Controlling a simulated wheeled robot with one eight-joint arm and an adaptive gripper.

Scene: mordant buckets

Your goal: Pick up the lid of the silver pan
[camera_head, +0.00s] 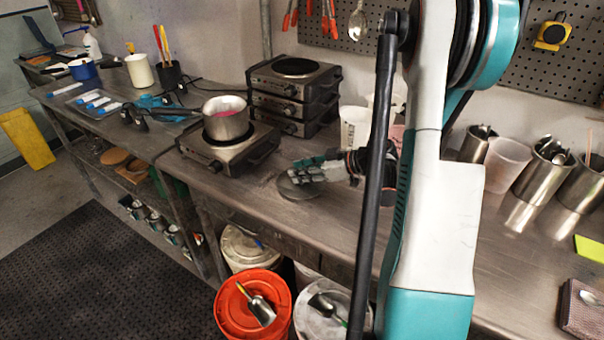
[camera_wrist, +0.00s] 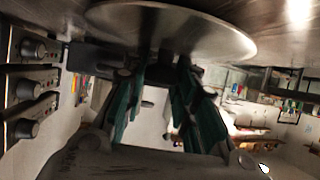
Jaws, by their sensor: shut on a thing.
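The silver pan (camera_head: 226,125) stands open on a hot plate, with pink-red contents showing inside and a dark handle to the left. Its round grey lid (camera_head: 297,190) is at the bench top, right of the hot plate; I cannot tell whether it touches the bench. My gripper (camera_head: 300,170) reaches in from the right and is shut on the lid from above. The exact grip point is hard to make out.
The single hot plate (camera_head: 222,153) is close left of my gripper, and stacked hot plates (camera_head: 293,92) stand behind. White cups (camera_head: 355,128) are just behind my gripper. Metal containers (camera_head: 540,178) stand at right. The bench front (camera_head: 270,212) is clear.

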